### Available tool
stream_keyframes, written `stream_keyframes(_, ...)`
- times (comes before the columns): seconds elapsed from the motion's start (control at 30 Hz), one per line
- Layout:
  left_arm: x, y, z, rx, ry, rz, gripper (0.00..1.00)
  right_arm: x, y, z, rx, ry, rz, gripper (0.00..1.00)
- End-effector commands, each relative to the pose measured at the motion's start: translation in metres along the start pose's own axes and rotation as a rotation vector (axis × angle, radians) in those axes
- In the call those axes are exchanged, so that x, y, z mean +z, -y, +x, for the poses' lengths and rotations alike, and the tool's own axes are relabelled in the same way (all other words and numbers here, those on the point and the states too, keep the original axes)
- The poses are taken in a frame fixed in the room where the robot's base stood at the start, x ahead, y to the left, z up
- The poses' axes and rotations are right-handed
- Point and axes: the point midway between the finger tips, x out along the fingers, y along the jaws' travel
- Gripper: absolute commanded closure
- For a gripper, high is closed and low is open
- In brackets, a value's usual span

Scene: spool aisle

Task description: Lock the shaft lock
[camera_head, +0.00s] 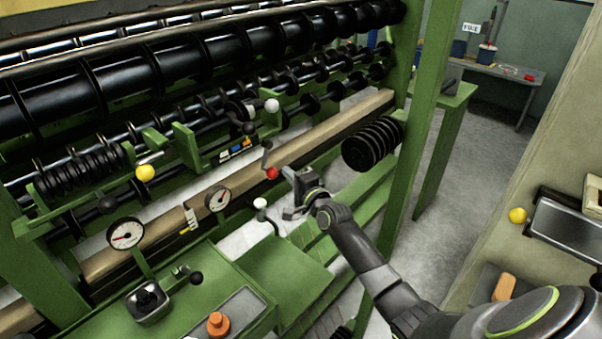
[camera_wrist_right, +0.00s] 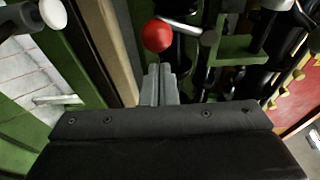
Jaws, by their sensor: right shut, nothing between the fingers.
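A red ball knob (camera_head: 272,173) sits at the lower end of a short lever (camera_head: 266,155) on the green machine frame; I cannot tell for sure that this is the shaft lock. My right gripper (camera_head: 287,173) is just right of the red knob in the head view, its fingers shut and empty. In the right wrist view the red knob (camera_wrist_right: 157,36) is just beyond the tips of the closed fingers (camera_wrist_right: 160,72), with a small gap in the picture; contact is not clear. My left gripper is not in view.
A wooden beam (camera_head: 310,137) runs behind the gripper. A green post (camera_head: 418,150) stands to the right, beside open floor (camera_head: 465,160).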

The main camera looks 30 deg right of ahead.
Motion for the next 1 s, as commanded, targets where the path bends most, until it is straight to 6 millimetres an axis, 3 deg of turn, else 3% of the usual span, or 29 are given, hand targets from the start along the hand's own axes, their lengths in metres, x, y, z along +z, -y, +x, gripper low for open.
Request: stream_keyframes(1.0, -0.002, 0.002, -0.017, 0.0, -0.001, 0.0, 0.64, 0.01, 0.002, 0.004, 0.019, 0.0, 0.084, 1.0)
